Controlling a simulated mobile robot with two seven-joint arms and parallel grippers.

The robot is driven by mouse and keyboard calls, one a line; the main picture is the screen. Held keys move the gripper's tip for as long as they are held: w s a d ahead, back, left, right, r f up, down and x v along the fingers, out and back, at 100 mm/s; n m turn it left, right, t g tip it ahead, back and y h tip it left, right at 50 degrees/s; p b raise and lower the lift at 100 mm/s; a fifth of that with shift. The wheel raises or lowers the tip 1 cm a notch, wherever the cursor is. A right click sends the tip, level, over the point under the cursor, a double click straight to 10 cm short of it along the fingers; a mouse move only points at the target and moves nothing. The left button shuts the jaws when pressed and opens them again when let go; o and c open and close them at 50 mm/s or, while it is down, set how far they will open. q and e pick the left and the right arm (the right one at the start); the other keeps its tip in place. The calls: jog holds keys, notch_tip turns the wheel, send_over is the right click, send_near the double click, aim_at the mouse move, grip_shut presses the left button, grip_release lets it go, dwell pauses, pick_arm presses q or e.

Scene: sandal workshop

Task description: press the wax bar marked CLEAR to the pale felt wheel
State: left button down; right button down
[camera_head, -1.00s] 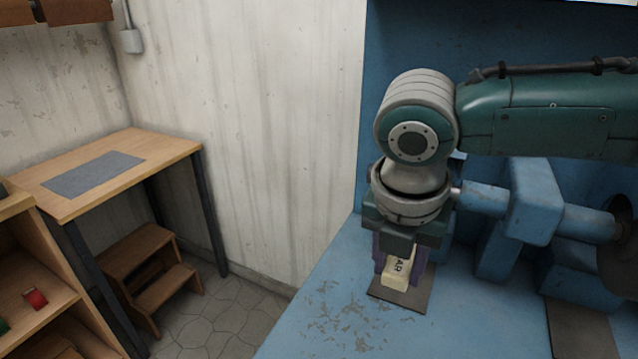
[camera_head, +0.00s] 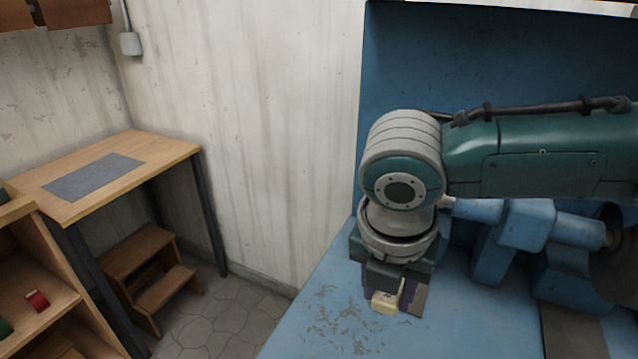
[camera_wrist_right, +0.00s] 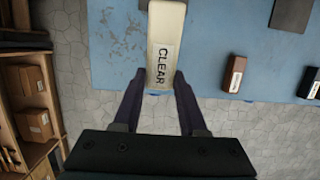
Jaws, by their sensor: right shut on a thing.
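The cream wax bar (camera_head: 383,303) is held in my right gripper (camera_head: 391,294), low over the blue bench. In the right wrist view the bar (camera_wrist_right: 166,40) shows its label reading CLEAR, and it sticks out from between the fingers of my right gripper (camera_wrist_right: 160,86). I cannot tell whether the bar touches the bench. No pale felt wheel can be made out; my right arm covers part of the blue machine (camera_head: 527,224). A dark wheel (camera_head: 615,265) is cut off at the right edge. My left gripper is not in view.
In the wrist view, a brown labelled bar (camera_wrist_right: 234,74) and a dark labelled bar (camera_wrist_right: 315,84) lie near the bench edge. A wooden table (camera_head: 150,150) and step stool (camera_head: 150,265) stand left.

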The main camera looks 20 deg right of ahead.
jog(key=s+a, duration=0.1)
jog(key=s+a+f+p, duration=0.1)
jog(key=a, duration=0.1)
jog(key=shift+s, duration=0.3)
dwell(0.4)
jog(key=w+r+m+g, duration=0.3)
jog(key=r+m, duration=0.9)
jog(key=s+r+m+p, duration=0.3)
jog(key=r+p, duration=0.8)
jog(key=r, duration=0.4)
jog(key=s+r+m+g+y+p, duration=0.1)
jog(key=s+r+m+p, duration=0.2)
jog(key=r+m+p, duration=0.3)
jog(key=s+r+m+y+p, duration=0.1)
jog(key=s+r+m+p, duration=0.2)
jog(key=r+p, duration=1.3)
notch_tip(320, 180, up, 10)
jog(key=shift+s+a+r+m+g, duration=0.3)
jog(key=shift+s+a+m, duration=0.15)
jog(key=shift+m, duration=0.55)
jog(key=shift+f, duration=0.2)
